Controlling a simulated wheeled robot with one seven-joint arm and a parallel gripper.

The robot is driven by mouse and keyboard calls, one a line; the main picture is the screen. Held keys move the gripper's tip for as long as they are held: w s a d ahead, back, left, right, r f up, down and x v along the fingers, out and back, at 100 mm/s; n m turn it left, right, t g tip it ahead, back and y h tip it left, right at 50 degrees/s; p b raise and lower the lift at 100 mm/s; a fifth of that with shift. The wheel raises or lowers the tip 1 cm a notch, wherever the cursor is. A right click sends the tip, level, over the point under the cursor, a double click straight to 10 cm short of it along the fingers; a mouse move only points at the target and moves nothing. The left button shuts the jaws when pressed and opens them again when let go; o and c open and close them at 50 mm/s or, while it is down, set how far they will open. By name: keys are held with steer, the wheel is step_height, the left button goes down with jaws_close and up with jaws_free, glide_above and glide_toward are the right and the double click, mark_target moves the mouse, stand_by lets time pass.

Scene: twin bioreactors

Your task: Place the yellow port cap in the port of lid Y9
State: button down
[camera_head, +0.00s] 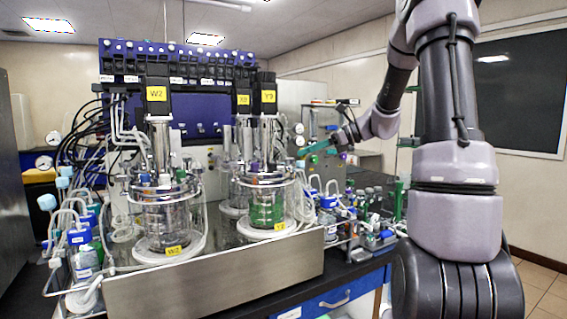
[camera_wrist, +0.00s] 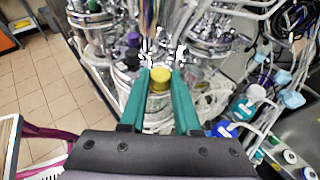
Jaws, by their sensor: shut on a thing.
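The yellow port cap (camera_wrist: 160,80) is between the tips of my teal fingers in the wrist view. My gripper (camera_wrist: 160,75) is shut on it. In the head view my gripper (camera_head: 303,153) is at the right of the right-hand bioreactor, a little above its lid level; the cap is too small to make out there. The right-hand front bioreactor's metal lid (camera_head: 262,180) sits on a glass vessel with green contents. Its tags look like Y9 but are too small to read surely. The open port cannot be picked out.
Another bioreactor tagged W2 (camera_head: 165,185) stands to the left, and a further vessel stands behind. Dark and purple caps (camera_wrist: 133,40), metal fittings and tubes crowd around my fingertips. Blue-capped bottles (camera_head: 328,205) and a rack stand to the right.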

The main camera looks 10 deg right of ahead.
glide_above(285, 167)
steer(key=shift+s+d, duration=0.2)
steer(key=shift+d, duration=0.25)
steer(key=f, duration=0.1)
steer(key=a+f, duration=0.1)
steer(key=f, duration=0.1)
steer(key=shift+w+f, duration=0.2)
steer(key=shift+f, duration=0.05)
steer(key=shift+d+f, duration=0.1)
steer(key=shift+f, duration=0.15)
